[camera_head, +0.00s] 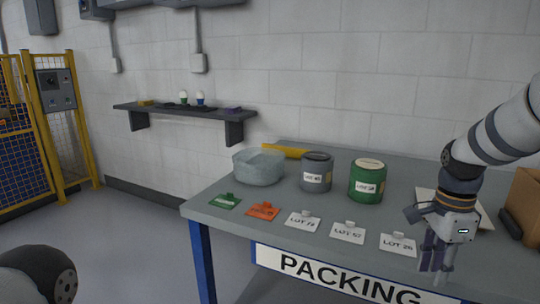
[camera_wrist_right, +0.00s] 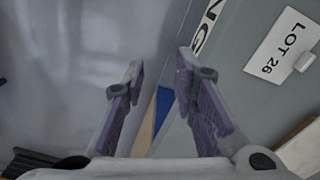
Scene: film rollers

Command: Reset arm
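My right gripper (camera_head: 437,262) hangs fingers-down over the front edge of the packing table (camera_head: 225,212), just right of the LOT 26 card (camera_head: 398,245). In the right wrist view its two purple-padded fingers (camera_wrist_right: 160,88) stand apart with nothing between them. The LOT 26 card also shows in that view (camera_wrist_right: 283,42). On the left, only a dark rounded joint of my left arm (camera_head: 55,280) shows in the head view; the left gripper is out of view.
On the table are a grey round tub (camera_head: 258,168), a grey canister (camera_head: 316,174), a green canister (camera_head: 366,183), a green tag (camera_head: 225,201), an orange tag (camera_head: 263,211), white lot cards (camera_head: 302,221) and a cardboard box (camera_head: 524,205). A wall shelf (camera_head: 185,110) is behind left.

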